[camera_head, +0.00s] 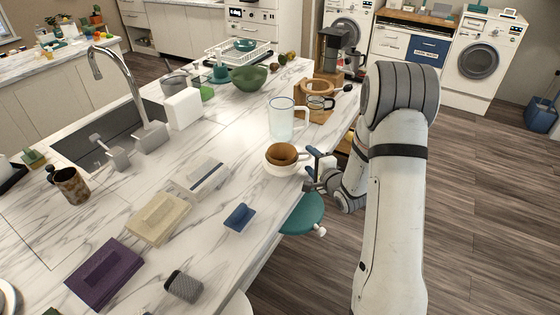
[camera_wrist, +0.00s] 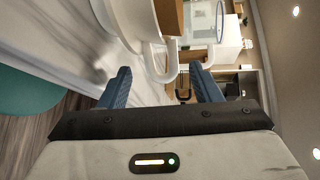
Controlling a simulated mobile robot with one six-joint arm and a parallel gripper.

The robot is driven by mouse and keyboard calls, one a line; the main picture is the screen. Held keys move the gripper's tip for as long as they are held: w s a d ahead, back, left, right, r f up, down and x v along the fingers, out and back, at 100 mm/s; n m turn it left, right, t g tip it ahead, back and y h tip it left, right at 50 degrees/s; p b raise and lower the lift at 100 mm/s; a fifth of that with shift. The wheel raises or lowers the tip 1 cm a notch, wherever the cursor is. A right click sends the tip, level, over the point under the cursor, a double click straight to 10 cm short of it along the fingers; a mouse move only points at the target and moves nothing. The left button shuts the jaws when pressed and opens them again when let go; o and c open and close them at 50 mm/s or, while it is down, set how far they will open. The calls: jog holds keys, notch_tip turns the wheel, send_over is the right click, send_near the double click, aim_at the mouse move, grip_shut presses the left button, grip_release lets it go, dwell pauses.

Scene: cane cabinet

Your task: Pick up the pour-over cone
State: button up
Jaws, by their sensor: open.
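The pour-over cone (camera_head: 282,170) is white with a brown insert (camera_head: 281,152) and stands near the counter's right edge. In the wrist view, its white body (camera_wrist: 130,22) is at the top, cut off by the frame, and its looped handle (camera_wrist: 166,70) points down toward me. My gripper (camera_head: 311,173) is open beside the cone at the counter edge. In the wrist view its blue fingers (camera_wrist: 163,78) are apart, with the handle appearing between and just beyond their tips. I cannot tell whether either finger touches it.
A clear glass pitcher (camera_head: 283,122) stands behind the cone. A wooden stand (camera_head: 301,105) with a dark-rimmed glass cup (camera_head: 321,103) is farther back. A blue item (camera_head: 239,217) lies in front on the marble counter (camera_head: 265,195). A teal stool (camera_head: 303,215) is below the edge.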

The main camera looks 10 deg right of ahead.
aim_at(305, 153)
jog(key=p+x, duration=0.1)
jog(key=x, duration=0.1)
jog(key=p+x, duration=0.1)
jog(key=x, duration=0.1)
jog(key=shift+w+d+r, duration=0.1)
jog(key=shift+w, duration=0.4)
jog(key=shift+c, duration=0.5)
grip_shut()
